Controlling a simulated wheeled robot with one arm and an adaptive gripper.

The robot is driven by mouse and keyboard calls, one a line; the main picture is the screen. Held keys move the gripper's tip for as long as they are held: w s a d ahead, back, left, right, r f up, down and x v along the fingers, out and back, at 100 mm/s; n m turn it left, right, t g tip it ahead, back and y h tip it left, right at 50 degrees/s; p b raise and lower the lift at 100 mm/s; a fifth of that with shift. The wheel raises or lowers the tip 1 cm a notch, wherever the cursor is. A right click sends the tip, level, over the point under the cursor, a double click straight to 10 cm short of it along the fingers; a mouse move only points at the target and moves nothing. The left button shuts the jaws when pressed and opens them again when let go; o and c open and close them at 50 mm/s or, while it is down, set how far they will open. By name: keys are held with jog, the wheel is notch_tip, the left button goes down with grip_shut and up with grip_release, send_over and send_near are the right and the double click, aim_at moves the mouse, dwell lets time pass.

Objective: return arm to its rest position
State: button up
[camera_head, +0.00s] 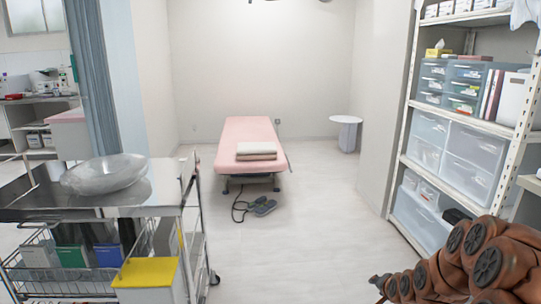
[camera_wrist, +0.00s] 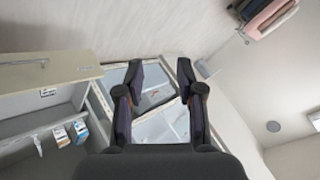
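My arm (camera_head: 470,262) shows folded at the lower right of the head view, close to the storage shelf. In the wrist view, my gripper (camera_wrist: 159,75) has its two dark fingers apart with a clear gap between them. Nothing is held between the fingers. The wrist view is tilted, with the shelf's pale bins (camera_wrist: 160,125) behind the fingers. I cannot make out the fingertips clearly in the head view.
A metal cart (camera_head: 120,204) with a steel basin (camera_head: 104,173) stands at the left. The storage shelf (camera_head: 472,124) with drawers and bins stands at the right. A pink bed (camera_head: 248,134) is farther back.

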jog(key=s+a+r+n+g+p, duration=0.35)
jog(key=s+a+r, duration=0.3)
jog(key=r, duration=0.35)
jog(key=s+a+r+n+g+p, duration=0.2)
jog(key=s+r, duration=0.6)
jog(key=s, duration=0.5)
jog(key=s+a+r+n+g+p, duration=0.2)
jog(key=s+r+p, duration=0.5)
jog(key=s, duration=0.5)
jog(key=s+a+r+n+g+p, duration=0.2)
jog(key=s+a+r+g+p, duration=0.1)
jog(key=s+r, duration=0.6)
jog(key=s+a+p, duration=0.1)
jog(key=s+a, duration=0.1)
jog(key=s, duration=0.2)
jog(key=shift+s+a+r+p, duration=0.15)
jog(key=shift+s+r+p, duration=0.15)
jog(key=shift+r, duration=0.05)
